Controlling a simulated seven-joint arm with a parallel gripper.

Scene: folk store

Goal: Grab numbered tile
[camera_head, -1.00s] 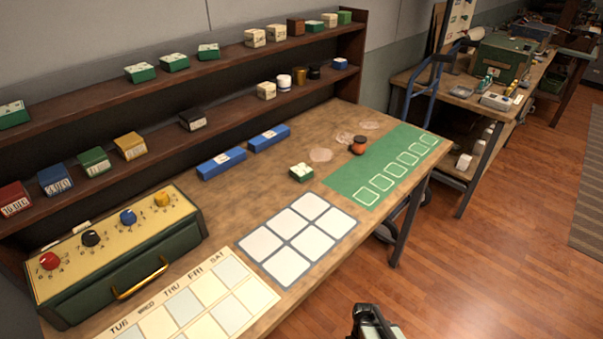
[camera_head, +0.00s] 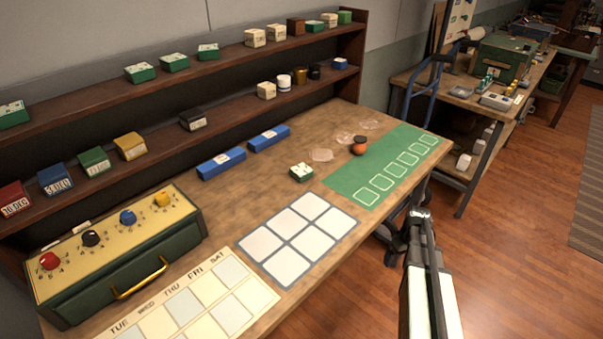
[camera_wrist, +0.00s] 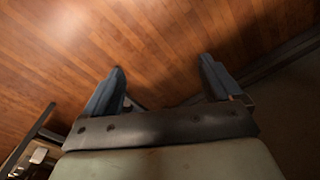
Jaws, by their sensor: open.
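A small block with a green base and a white marked top (camera_head: 301,172) sits on the bench, just behind the white six-square grid (camera_head: 315,207); its marking is too small to read. Similar green-and-white blocks (camera_head: 140,72) stand on the upper shelf. I cannot tell which is the numbered tile. My gripper (camera_head: 420,216) is off the bench's front right edge, apart from all the blocks. In the wrist view its two fingers (camera_wrist: 163,82) are spread, with only wooden floor between them.
A green mat with outlined squares (camera_head: 345,186) lies at the bench's right, with an orange-and-black object (camera_head: 359,146) at its edge. A blue hand truck (camera_head: 418,90) stands beyond.

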